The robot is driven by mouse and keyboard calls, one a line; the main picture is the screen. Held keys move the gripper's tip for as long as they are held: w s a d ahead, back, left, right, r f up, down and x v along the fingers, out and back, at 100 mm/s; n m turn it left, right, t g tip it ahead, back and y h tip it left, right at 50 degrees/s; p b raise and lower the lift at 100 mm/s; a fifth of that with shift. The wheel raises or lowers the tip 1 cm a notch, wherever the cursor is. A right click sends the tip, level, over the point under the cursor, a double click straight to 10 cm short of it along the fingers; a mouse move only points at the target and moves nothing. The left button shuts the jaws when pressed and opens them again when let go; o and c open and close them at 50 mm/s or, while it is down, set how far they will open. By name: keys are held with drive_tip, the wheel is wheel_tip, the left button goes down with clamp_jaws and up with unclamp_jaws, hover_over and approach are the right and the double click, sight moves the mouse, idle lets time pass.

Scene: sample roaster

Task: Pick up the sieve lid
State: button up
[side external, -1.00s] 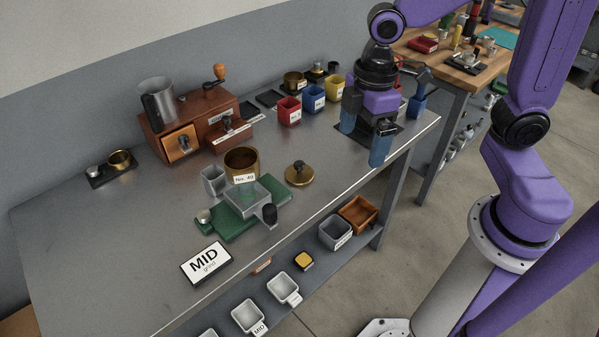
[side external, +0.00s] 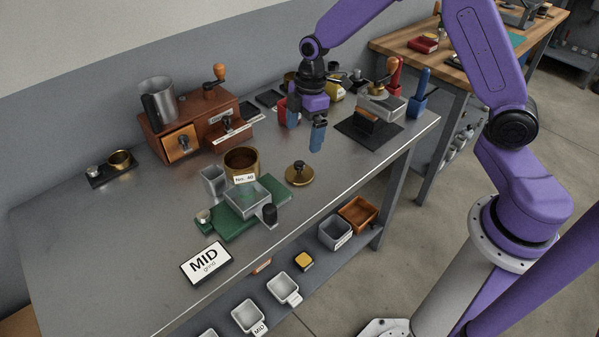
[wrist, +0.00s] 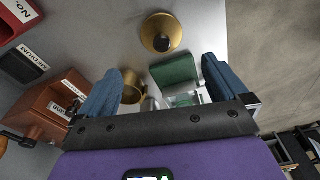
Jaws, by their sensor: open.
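The sieve lid (side external: 299,174) is a round brass disc with a dark knob, lying flat on the metal bench right of the brass sieve (side external: 241,162) labelled No. 40. The sieve lid also shows in the wrist view (wrist: 161,34), at the top middle, beyond my fingertips. My gripper (side external: 304,135) is open and empty, above the bench and behind the lid, apart from it. In the wrist view its two blue fingers stand wide apart, and the brass sieve (wrist: 133,88) shows between them, partly hidden by the left finger.
A green stand (side external: 236,223) with a clear tray sits in front of the sieve. A wooden grinder (side external: 190,122) stands at left. A small roaster (side external: 376,112) on a dark mat stands at right.

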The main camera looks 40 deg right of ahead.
sight(300, 163)
drive_tip(key=f, duration=0.3)
drive_tip(key=a+f, duration=0.1)
drive_tip(key=f, duration=0.7)
drive_tip(key=shift+a+f, duration=0.2)
drive_tip(key=c, duration=0.9)
